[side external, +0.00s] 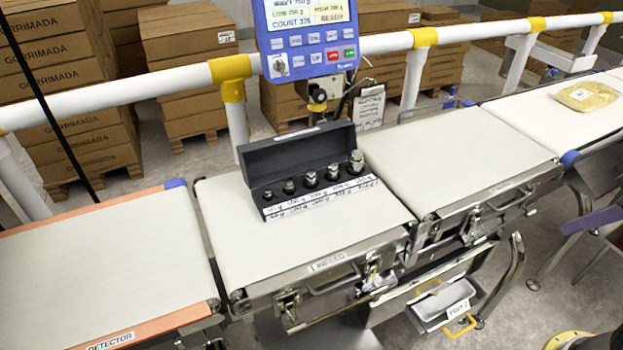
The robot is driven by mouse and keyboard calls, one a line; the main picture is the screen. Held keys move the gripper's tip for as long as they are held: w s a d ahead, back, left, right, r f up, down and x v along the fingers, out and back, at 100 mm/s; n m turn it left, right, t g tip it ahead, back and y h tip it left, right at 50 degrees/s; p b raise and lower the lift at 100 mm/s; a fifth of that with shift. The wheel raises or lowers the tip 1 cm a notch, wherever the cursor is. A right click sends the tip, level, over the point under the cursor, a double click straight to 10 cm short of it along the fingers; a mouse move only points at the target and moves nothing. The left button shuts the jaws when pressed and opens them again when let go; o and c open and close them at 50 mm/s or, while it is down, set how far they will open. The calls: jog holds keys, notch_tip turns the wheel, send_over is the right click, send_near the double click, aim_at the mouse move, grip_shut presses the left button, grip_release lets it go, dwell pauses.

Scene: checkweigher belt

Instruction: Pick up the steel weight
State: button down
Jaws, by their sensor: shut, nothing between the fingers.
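Several steel weights stand upright in a row in an open dark case on the white belt of the infeed section. They grow in size from left to right; the largest steel weight (357,162) is at the right end, and the smallest (268,195) is at the left end. The dark case (295,150) has its lid raised behind the weights and a white strip with handwritten labels along its front. Which weight the task means cannot be told from the picture. My gripper is not in view.
The infeed belt (320,245) is bare around the case. An orange-edged detector belt (95,265) lies left, another belt (465,160) right, with a yellow packet (584,97) beyond. A blue display unit (308,42) and white rail (160,83) stand behind.

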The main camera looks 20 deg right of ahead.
jog(key=c, duration=0.5)
grip_release()
